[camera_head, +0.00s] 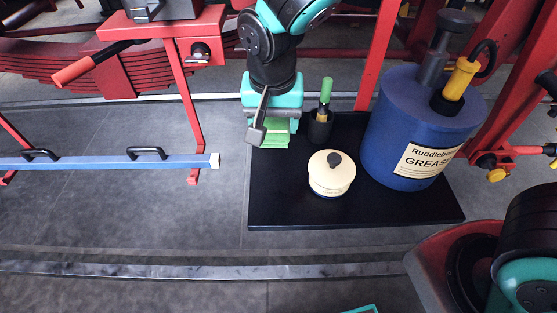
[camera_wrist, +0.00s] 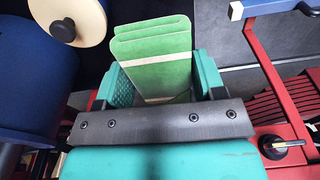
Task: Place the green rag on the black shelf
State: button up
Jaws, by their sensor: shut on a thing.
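My gripper (camera_head: 270,121) is shut on the green rag (camera_head: 275,139), seen from above in the head view. In the wrist view the folded rag (camera_wrist: 154,50), with a pale stripe, stands out between the two teal fingers. The black shelf (camera_head: 400,209) is a flat dark slab in the middle right of the head view. My gripper and the rag show over its back left part. I cannot tell whether the rag touches the shelf.
On the shelf stand a cream lidded pot (camera_head: 331,178), a green-handled tool in a dark holder (camera_head: 321,127) and a large blue grease can (camera_head: 405,130). A blue bar (camera_head: 110,161) lies left. The shelf's front left is clear.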

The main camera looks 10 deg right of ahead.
aim_at(274, 172)
notch_tip(274, 172, down, 13)
jog(key=shift+r+p, duration=0.1)
jog(key=shift+p, duration=0.5)
jog(key=o, duration=1)
jog(key=shift+c, duration=0.2)
jog(key=r, duration=0.4)
jog(key=s+r+b, duration=0.1)
jog(key=r, duration=0.3)
jog(key=r+b, duration=0.1)
jog(key=r, duration=0.3)
jog(key=shift+s+a, duration=0.15)
jog(key=shift+s, duration=0.15)
jog(key=s+d+r+n+y, duration=0.2)
jog(key=s+d+r+n, duration=0.1)
jog(key=s+r+n, duration=0.2)
jog(key=s+d+r+n+g+y, duration=0.1)
jog(key=s+d+r+n, duration=0.3)
jog(key=s, duration=0.6)
notch_tip(274, 172, up, 2)
jog(key=shift+s+r+n+y, duration=0.25)
jog(key=shift+n+y, duration=0.15)
jog(key=shift+y, duration=0.4)
